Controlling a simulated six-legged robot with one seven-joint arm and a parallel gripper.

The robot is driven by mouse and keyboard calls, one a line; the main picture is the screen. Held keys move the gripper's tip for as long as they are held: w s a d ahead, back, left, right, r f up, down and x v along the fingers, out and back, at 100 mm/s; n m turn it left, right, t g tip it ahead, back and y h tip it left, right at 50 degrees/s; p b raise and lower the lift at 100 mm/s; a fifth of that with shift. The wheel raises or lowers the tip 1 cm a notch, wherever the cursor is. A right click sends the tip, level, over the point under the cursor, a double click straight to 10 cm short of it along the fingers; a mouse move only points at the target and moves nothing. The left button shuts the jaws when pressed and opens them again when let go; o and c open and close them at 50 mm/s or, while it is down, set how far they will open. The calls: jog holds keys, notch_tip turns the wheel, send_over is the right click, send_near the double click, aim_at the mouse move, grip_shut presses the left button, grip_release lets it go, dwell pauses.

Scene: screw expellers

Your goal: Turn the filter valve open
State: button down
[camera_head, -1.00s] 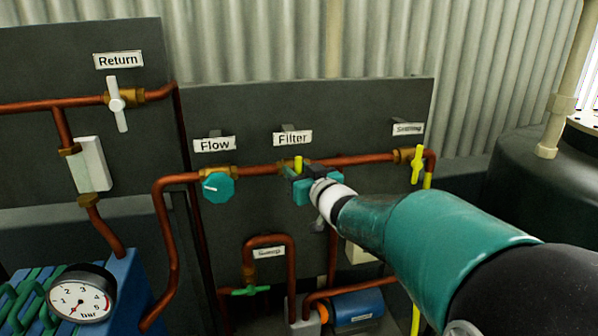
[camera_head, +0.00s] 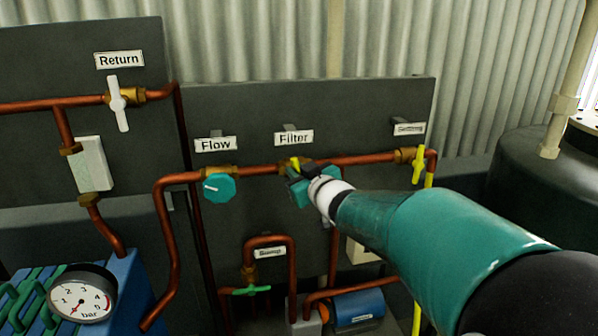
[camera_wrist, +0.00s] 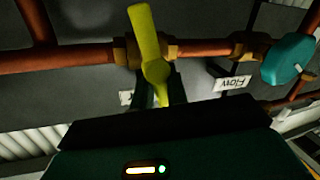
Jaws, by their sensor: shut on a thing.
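The filter valve's yellow handle (camera_wrist: 146,38) sits on a brass fitting on the copper pipe. In the head view its yellow tip (camera_head: 295,163) shows just under the "Filter" label (camera_head: 294,138), leaning a little to the left. The rest of it is hidden there by my gripper (camera_head: 300,180). In the wrist view my gripper (camera_wrist: 160,90) is shut on one end of the handle, with a dark finger on each side. The other end sticks out free past the pipe, and the handle lies across the pipe, slightly tilted.
The teal Flow knob (camera_head: 218,188) is close on the left along the same pipe. Another yellow handle (camera_head: 418,165) is at the right. The white Return handle (camera_head: 118,103) is at upper left. A gauge (camera_head: 80,297) stands at lower left.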

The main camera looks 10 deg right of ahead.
jog(key=n, duration=0.3)
jog(key=shift+a+g+h, duration=0.3)
jog(key=shift+h, duration=0.1)
jog(key=shift+a+f+n+g+h, duration=0.25)
jog(key=shift+n+h, duration=0.35)
jog(key=shift+n, duration=0.9)
jog(key=shift+a+f+n+g+h, duration=0.1)
jog(key=shift+f+n+h, duration=0.35)
jog(key=shift+n, duration=1.05)
jog(key=shift+a+f+n+g+h, duration=0.15)
jog(key=shift+n+h, duration=0.6)
jog(key=shift+n, duration=0.75)
jog(key=c, duration=1.5)
grip_release()
jog(key=shift+s, duration=0.1)
jog(key=shift+o, duration=0.2)
